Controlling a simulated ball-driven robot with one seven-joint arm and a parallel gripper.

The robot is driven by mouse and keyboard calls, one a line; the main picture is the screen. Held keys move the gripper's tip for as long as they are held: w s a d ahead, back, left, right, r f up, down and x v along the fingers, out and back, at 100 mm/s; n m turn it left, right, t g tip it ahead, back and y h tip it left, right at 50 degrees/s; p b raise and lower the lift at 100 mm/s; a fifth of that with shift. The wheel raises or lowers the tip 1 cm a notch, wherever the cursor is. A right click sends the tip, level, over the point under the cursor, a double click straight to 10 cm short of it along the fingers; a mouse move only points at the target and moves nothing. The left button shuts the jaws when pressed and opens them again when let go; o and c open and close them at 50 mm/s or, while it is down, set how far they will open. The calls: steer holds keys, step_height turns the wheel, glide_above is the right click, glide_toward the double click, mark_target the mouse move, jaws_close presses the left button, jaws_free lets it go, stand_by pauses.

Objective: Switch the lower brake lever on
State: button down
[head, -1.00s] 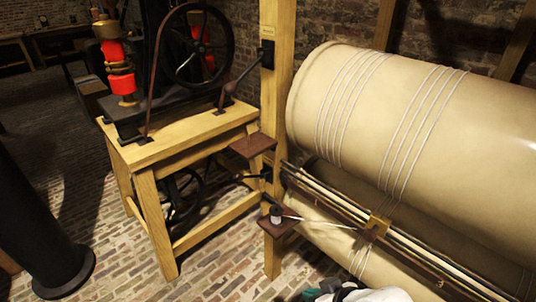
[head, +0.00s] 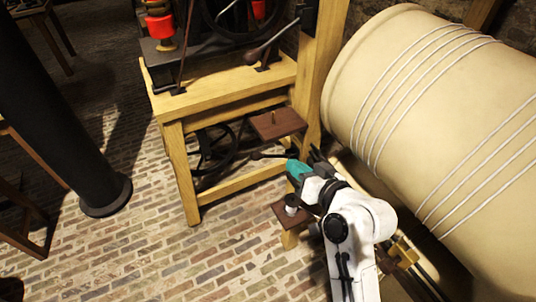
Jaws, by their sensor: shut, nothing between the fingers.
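The lower brake lever (head: 270,155) shows as a dark rod with a small knob at its left end, running left from the wooden post below the upper brown shelf. Its right end and pivot are largely hidden by my gripper. My gripper (head: 314,153) is at the end of my white arm, close to the lever's right side and beside the post. It is shut and empty. I cannot tell whether it touches the lever. A second dark lever (head: 272,41) with a thick grip slants down left from higher on the post.
A brown shelf (head: 286,127) with a small brass peg juts out just above the gripper. A wooden bench (head: 180,101) stands left, a large cream drum (head: 430,90) right. Brick floor (head: 150,240) is open.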

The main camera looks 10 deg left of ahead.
mark_target(258, 158)
steer(key=s+f+p+x, duration=0.1)
steer(key=f+x, duration=0.1)
steer(key=x, duration=1)
steer(key=shift+a+f, duration=0.45)
steer(key=shift+a, duration=0.05)
steer(key=shift+f, duration=0.1)
steer(key=shift+s+a+f+n+b, duration=0.2)
steer(key=shift+a+f+n+b, duration=0.2)
steer(key=shift+f+b, duration=0.35)
step_height(258, 158, down, 12)
steer(key=s+a+n+t+h+b, duration=0.1)
steer(key=n+b, duration=0.4)
steer(key=b, duration=0.7)
steer(key=shift+a+n+t+h, duration=0.2)
steer(key=shift+n+t+h, duration=0.2)
steer(key=shift+h, duration=0.5)
steer(key=shift+f, duration=0.2)
